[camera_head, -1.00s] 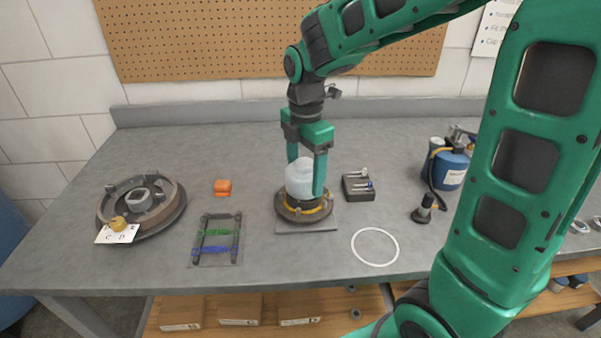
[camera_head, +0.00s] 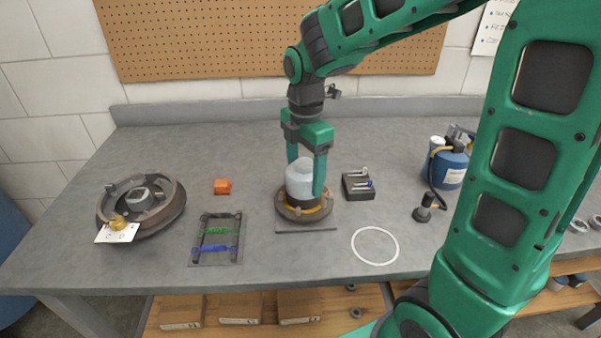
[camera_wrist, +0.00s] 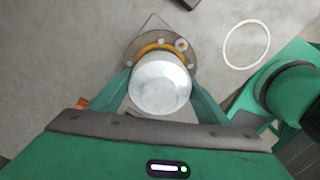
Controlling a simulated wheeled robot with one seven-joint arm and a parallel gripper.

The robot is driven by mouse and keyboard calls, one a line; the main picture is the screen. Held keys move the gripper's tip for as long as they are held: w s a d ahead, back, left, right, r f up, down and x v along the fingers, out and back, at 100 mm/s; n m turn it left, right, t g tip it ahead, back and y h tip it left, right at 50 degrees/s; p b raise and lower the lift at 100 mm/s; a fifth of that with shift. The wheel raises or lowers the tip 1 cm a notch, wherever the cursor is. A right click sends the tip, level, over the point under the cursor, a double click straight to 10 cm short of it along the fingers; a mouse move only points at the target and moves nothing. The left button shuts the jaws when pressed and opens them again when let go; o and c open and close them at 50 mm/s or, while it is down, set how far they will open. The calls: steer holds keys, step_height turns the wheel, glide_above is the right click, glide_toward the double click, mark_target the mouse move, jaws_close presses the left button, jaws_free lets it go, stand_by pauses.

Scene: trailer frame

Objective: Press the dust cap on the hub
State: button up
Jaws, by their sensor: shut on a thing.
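The dust cap (camera_head: 300,178) is a pale, whitish-grey round cup. My gripper (camera_head: 306,180) is shut on it, one finger on each side. The cap sits upright over the hub (camera_head: 290,214), a brown disc with studs and a yellow-orange ring, on a grey square plate. In the wrist view the cap (camera_wrist: 160,88) hides the hub's centre, and the hub's flange (camera_wrist: 136,48) shows behind it. Whether the cap is seated or just above the hub cannot be told.
A drum assembly (camera_head: 178,208) with a white card lies at the left.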

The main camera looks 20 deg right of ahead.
mark_target(305, 162)
stand_by(0.4)
steer(key=o, duration=1.5)
steer(key=shift+r, duration=0.1)
steer(key=shift+r, duration=3.4)
steer(key=shift+c, duration=0.4)
jaws_close()
steer(key=shift+f, duration=0.35)
